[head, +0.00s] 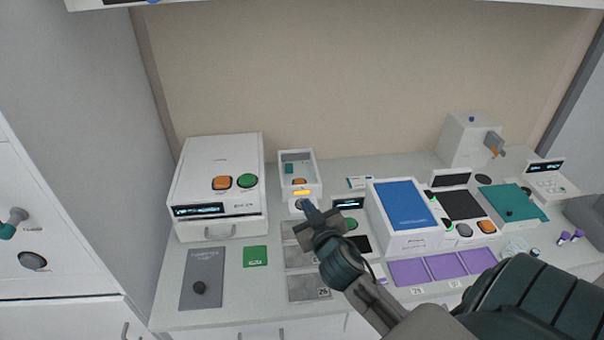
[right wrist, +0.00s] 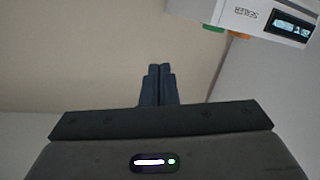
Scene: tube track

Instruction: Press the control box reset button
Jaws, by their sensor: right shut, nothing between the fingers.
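A narrow white box (head: 314,172) stands at the back middle of the bench, with an open top bay, an orange lit strip and a dark round button (head: 299,204) on its front. It looks like the control box, but I cannot read a label. My right gripper (head: 308,207) is shut and empty, its fingertips at the button in the head view and partly covering it. I cannot tell whether they touch it. The shut fingers also show in the right wrist view (right wrist: 158,84), where the button is hidden. My left gripper is not in view.
A white machine (head: 222,159) with orange and green buttons stands left of the box. To the right are a small display unit (head: 348,203), a blue-topped device (head: 408,205) and purple mats (head: 445,266).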

